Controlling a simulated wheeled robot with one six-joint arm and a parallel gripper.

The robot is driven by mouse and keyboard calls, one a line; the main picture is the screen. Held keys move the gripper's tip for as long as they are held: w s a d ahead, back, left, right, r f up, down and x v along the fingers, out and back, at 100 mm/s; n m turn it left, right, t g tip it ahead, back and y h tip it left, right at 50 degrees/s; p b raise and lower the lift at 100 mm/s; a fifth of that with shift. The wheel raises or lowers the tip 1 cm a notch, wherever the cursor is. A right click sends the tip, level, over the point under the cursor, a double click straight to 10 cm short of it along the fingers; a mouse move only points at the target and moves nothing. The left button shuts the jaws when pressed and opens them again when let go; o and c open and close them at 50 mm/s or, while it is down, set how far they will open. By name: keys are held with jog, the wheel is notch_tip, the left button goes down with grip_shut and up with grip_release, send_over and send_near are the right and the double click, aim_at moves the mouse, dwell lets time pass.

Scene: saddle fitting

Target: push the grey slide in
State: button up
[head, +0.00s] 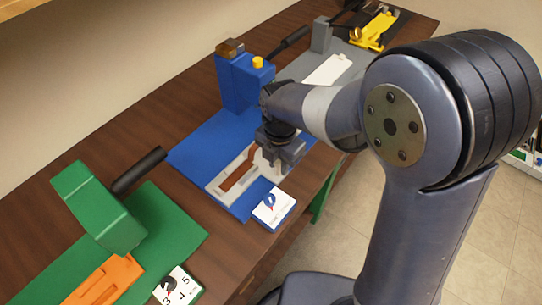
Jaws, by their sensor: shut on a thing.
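The grey slide (217,187) lies flat on the blue base plate (197,152), in front of the blue upright housing (238,82). A reddish-brown strip (238,178) shows in it. My gripper (270,164) points down at the right end of the slide and is shut on it; the fingers and arm hide the exact point of contact. The slide sticks out in front of the housing.
A blue-edged dial card (272,208) lies close to my gripper. A green station (100,208) with an orange slide (105,283) stands at front left. Grey (322,36) and yellow (374,32) stations stand behind. Black levers stick out between them.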

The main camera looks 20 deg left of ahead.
jog(key=shift+w+a+p, duration=0.45)
jog(key=shift+w+a, duration=0.2)
jog(key=shift+a, duration=0.95)
jog(key=shift+w+a+p, duration=0.5)
jog(key=shift+w+a, duration=0.2)
jog(key=shift+a, duration=0.95)
jog(key=shift+w+a+p, duration=0.45)
jog(key=shift+w+a, duration=0.2)
jog(key=shift+a, duration=0.95)
jog(key=shift+r, duration=0.1)
jog(key=shift+o, duration=0.7)
jog(key=shift+a, duration=0.15)
jog(key=o, duration=0.6)
jog(key=shift+a, duration=0.1)
notch_tip(320, 180, up, 6)
jog(key=p, duration=0.4)
jog(key=shift+f, duration=0.25)
